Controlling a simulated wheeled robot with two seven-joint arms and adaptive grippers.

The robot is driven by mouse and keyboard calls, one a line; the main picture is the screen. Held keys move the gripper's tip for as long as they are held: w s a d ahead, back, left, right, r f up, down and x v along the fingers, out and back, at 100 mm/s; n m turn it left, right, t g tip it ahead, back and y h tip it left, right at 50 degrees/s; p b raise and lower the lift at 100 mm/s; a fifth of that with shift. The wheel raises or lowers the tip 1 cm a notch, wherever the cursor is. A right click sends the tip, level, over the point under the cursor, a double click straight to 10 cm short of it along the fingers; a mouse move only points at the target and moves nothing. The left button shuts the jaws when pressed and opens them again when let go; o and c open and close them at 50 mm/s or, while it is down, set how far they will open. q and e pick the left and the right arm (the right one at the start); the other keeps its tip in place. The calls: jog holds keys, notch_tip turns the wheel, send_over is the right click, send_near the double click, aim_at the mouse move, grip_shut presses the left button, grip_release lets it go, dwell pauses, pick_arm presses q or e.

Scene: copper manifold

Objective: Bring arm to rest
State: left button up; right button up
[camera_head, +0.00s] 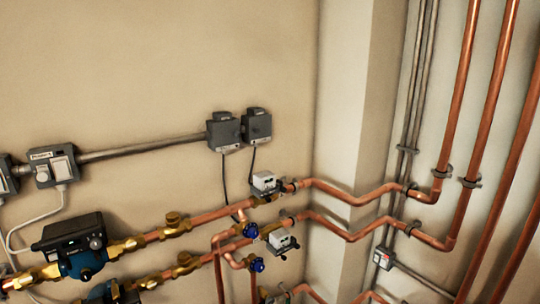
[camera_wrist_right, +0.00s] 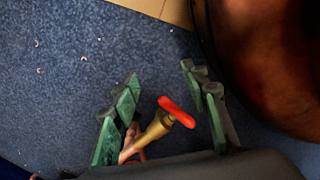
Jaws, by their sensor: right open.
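My right gripper (camera_wrist_right: 160,73) shows in the right wrist view with its two green-padded fingers apart. A brass valve (camera_wrist_right: 155,130) with a red handle (camera_wrist_right: 177,111) shows between the fingers, low in the picture. No thing is seen clamped between the fingertips, and I cannot tell how far the valve is from the fingers. Neither gripper shows in the head view.
Copper pipes (camera_head: 352,196) with brass fittings and blue-handled valves (camera_head: 257,265) run along the wall. A pump (camera_head: 80,245) sits at lower left; grey boxes (camera_head: 224,132) hang above. A large dark reddish round surface (camera_wrist_right: 265,60) is close at right over the blue speckled floor (camera_wrist_right: 60,70).

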pick_arm(q)
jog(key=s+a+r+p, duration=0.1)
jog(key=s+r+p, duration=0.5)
jog(key=p, duration=0.6)
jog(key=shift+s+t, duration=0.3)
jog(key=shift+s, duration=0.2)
pick_arm(e)
jog(key=s+d+r, duration=0.1)
jog(key=s+r, duration=0.5)
jog(key=s, duration=0.1)
jog(key=shift+d+t, duration=0.15)
jog(key=shift+t, duration=0.15)
